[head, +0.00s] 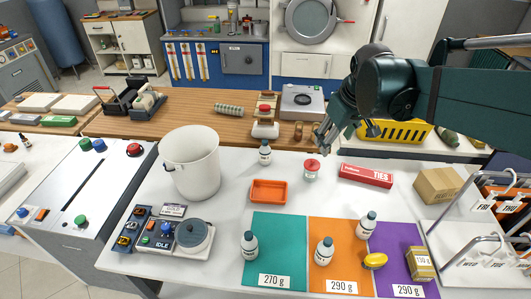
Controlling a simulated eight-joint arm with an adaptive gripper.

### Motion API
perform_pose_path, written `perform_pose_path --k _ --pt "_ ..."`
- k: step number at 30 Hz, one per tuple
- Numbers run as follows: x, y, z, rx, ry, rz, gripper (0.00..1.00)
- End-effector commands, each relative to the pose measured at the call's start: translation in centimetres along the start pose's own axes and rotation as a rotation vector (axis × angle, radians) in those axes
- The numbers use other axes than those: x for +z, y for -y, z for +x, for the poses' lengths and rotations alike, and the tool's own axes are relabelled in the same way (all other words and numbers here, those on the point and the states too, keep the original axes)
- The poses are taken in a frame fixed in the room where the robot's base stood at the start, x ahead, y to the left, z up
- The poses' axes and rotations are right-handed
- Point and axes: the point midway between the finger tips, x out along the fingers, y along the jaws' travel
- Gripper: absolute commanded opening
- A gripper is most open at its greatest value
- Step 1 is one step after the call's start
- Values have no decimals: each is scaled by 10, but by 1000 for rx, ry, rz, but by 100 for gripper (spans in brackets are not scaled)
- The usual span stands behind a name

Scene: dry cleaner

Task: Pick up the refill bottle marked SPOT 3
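Several white refill bottles with dark caps stand upright on the white table. One bottle (249,246) is on the teal mat (283,228), and another bottle (324,252) is on the orange mat (337,228). A third bottle (366,226) stands near the border of the orange and purple mats. One more bottle (265,153) stands farther back, beyond the orange tray. The bottle labels are too small to read, so I cannot tell which is SPOT 3. My gripper (346,133) is raised over the back of the table, apart from every bottle. Its fingers are spread and look empty.
A white bucket (192,165) and an orange tray (269,191) stand left of centre. A red-lidded jar (311,170), a red TIES box (366,175) and a cardboard box (437,186) are farther right. A yellow object (375,261) lies near the front bottles. A rack (484,235) stands at right.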

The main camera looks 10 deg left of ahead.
Motion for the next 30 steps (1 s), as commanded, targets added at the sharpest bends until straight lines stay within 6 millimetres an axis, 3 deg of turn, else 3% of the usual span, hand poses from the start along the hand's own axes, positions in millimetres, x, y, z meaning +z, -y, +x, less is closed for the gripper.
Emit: perform_pose_path --k 17,30 --pt "-93 2 67 -64 77 -224 52" --pt "-154 15 134 -120 130 -396 52"
